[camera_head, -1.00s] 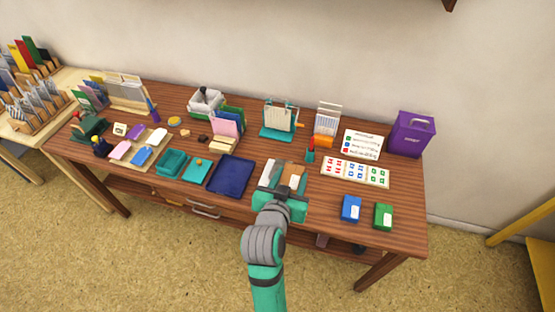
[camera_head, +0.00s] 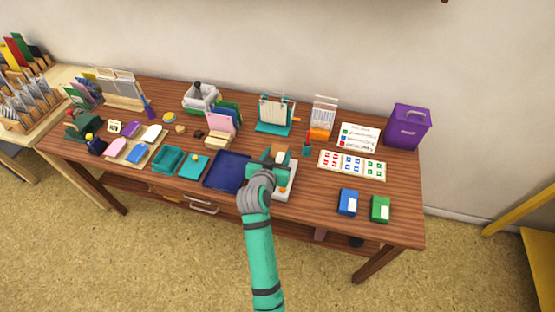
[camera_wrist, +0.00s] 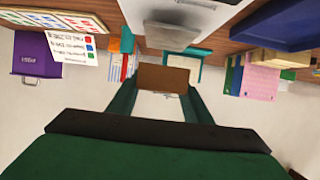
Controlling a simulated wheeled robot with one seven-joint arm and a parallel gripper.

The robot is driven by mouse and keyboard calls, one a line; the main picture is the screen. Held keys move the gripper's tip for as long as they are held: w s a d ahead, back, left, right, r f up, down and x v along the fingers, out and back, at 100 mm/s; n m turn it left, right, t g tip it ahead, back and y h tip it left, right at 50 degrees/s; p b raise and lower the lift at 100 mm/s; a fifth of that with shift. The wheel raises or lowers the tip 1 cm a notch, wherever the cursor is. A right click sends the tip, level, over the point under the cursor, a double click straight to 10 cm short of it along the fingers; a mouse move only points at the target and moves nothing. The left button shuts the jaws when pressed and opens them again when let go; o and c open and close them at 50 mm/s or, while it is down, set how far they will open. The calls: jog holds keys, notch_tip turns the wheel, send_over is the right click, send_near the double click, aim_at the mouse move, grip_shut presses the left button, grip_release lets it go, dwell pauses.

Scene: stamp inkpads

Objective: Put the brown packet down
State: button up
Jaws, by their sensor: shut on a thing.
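The brown packet (camera_wrist: 163,79) is gripped between the two green fingers of my gripper (camera_wrist: 164,92) in the wrist view. In the head view, the packet (camera_head: 282,150) shows as a small tan patch just beyond my gripper (camera_head: 270,164). My gripper is over the middle of the table, above a flat white-and-grey device (camera_head: 286,190), which my arm partly hides. The packet looks raised above the device. How high it is I cannot tell.
A dark blue tray (camera_head: 225,172) lies left of my gripper. A teal rack (camera_head: 274,128) stands behind it. A stamped card (camera_head: 351,165), a blue box (camera_head: 347,202), a green box (camera_head: 380,209) and a purple bin (camera_head: 407,126) are to the right. Bare wood shows around the boxes.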

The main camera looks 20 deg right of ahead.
jog(key=shift+w+f, duration=0.3)
jog(key=shift+f, duration=1.5)
jog(key=shift+d+f, duration=0.1)
